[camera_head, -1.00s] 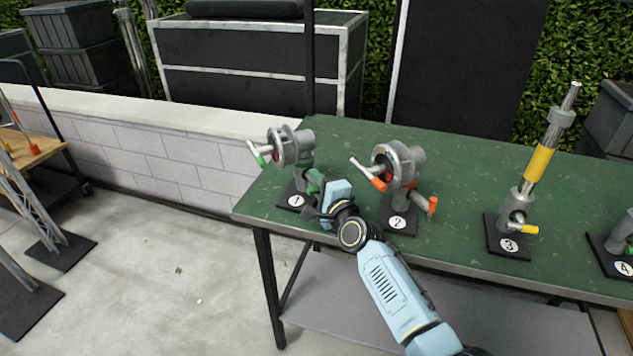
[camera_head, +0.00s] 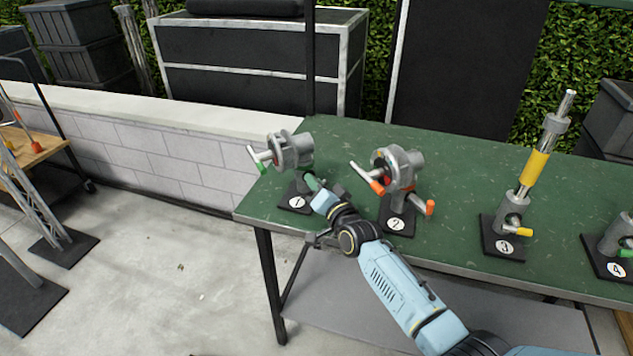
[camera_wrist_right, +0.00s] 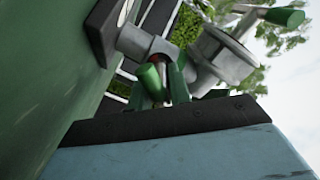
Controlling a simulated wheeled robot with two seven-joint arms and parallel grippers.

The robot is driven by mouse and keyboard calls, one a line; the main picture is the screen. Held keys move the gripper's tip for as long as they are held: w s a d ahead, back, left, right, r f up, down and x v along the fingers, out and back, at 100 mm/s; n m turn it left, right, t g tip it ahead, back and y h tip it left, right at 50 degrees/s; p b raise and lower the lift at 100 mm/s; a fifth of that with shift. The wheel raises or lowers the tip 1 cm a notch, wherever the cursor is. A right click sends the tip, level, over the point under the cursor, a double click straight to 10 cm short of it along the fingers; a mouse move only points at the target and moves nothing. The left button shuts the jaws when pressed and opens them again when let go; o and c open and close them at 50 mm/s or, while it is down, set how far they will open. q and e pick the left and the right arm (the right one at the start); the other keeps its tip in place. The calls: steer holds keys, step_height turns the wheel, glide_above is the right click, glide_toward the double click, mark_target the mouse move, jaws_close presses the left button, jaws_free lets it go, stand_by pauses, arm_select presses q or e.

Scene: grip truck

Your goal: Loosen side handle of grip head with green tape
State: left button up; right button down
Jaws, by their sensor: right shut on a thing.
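The grip head with green tape (camera_head: 290,150) stands on the black base marked 1 at the table's left end. Its upper T-handle has a green end (camera_head: 262,168). A green side handle (camera_head: 311,182) sticks out low on its stem toward my right gripper (camera_head: 316,190). The right gripper is shut on this side handle. In the right wrist view, the green side handle (camera_wrist_right: 150,82) shows just beyond the gripper's dark front edge, and the grip head (camera_wrist_right: 222,58) is above right. The exact finger contact is partly hidden. My left gripper is not in view.
A grip head with orange handles (camera_head: 397,168) stands close by on base 2. A yellow-taped stand (camera_head: 534,165) is on base 3, with another base at the right edge. The green table (camera_head: 460,190) is bare between and behind them.

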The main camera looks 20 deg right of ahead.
steer(key=shift+d+r+n+p, duration=0.1)
steer(key=shift+n+p, duration=0.2)
steer(key=shift+n, duration=0.8)
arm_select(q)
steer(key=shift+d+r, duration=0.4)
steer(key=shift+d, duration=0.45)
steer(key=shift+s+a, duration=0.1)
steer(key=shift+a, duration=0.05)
arm_select(e)
steer(key=shift+n, duration=0.3)
steer(key=c, duration=1.3)
jaws_free()
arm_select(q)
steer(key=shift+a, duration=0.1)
arm_select(e)
steer(key=shift+s, duration=0.15)
arm_select(q)
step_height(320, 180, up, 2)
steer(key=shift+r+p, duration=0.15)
steer(key=shift+p, duration=1.1)
arm_select(e)
steer(key=s+d, duration=0.2)
steer(key=s, duration=1.1)
steer(key=shift+d, duration=0.25)
